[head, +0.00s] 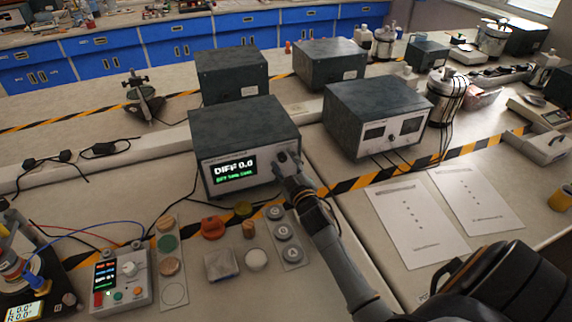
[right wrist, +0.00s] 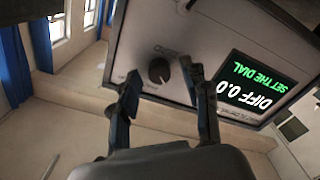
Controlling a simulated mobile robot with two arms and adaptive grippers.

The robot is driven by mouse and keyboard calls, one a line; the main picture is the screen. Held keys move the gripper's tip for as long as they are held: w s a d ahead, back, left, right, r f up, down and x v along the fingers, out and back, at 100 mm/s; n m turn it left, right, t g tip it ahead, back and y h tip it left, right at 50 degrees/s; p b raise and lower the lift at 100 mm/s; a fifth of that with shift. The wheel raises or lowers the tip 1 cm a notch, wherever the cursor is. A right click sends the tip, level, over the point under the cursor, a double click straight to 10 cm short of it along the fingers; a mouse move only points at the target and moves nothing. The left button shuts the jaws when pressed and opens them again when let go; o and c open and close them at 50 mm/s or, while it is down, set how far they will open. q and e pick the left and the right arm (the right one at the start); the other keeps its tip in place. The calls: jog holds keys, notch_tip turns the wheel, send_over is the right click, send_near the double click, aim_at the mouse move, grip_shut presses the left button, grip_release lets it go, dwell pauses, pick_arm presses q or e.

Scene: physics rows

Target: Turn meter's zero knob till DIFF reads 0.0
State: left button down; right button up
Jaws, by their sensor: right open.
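The meter (head: 245,135) is a dark box with a pale front panel. Its screen (head: 234,168) reads "DIFF 0.0" in white with a smaller green line below. In the right wrist view the screen (right wrist: 255,85) appears turned over, and the green line reads "SET THE DIAL". The black zero knob (right wrist: 159,70) is on the same panel beside the screen. My right gripper (right wrist: 160,76) is open, with one finger on each side of the knob and gaps visible. In the head view my right gripper (head: 287,177) is at the panel's right end. My left gripper is not in view.
A second meter-like box (head: 378,110) stands to the right, and more dark boxes behind. A small control box (head: 120,280), coloured discs and weights lie in front. Paper sheets (head: 415,225) lie to the right. Striped tape crosses the bench.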

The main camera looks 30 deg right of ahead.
jog(key=v, duration=1.2)
jog(key=shift+f, duration=0.1)
